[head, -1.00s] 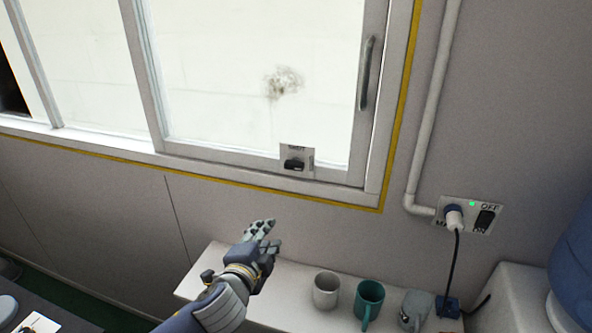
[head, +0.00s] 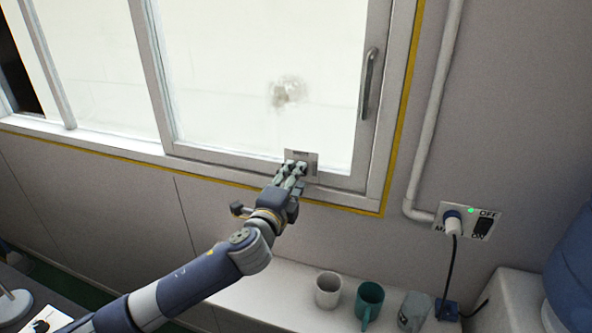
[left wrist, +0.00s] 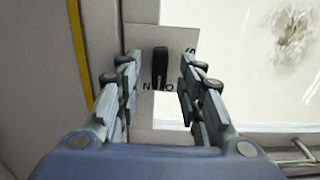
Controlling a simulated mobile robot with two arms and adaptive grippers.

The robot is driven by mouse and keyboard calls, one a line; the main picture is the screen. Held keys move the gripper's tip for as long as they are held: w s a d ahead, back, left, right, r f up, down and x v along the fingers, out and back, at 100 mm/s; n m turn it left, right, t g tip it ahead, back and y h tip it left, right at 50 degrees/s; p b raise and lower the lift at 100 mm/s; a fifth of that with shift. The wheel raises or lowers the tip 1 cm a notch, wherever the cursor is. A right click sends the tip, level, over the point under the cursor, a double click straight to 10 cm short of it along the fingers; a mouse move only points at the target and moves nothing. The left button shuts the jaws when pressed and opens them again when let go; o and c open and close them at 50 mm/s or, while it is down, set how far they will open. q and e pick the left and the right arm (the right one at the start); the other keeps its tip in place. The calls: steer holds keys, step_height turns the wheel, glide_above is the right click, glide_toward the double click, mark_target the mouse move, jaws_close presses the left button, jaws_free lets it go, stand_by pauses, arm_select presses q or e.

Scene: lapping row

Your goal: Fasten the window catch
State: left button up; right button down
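The window catch is a small black knob (left wrist: 160,67) on a pale lettered plate (head: 303,155) on the window's lower frame. My left gripper (head: 292,168) reaches up to the plate, and its fingers hide the knob in the head view. In the left wrist view the left gripper (left wrist: 157,66) is open, with one finger to each side of the knob. Gaps show between the knob and both fingers. How far the fingertips are from the plate is hard to tell. The right gripper is not in view.
A window handle (head: 369,84) is on the right side of the frame. Below, a white shelf (head: 262,290) holds a white mug (head: 327,291), a teal mug (head: 369,299) and a grey mug (head: 413,310). A switch plate (head: 467,220) with a plug is at the right.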

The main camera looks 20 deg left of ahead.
arm_select(q)
steer(key=shift+w, duration=1.05)
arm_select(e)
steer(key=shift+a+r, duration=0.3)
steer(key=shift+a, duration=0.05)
arm_select(q)
steer(key=shift+c, duration=0.2)
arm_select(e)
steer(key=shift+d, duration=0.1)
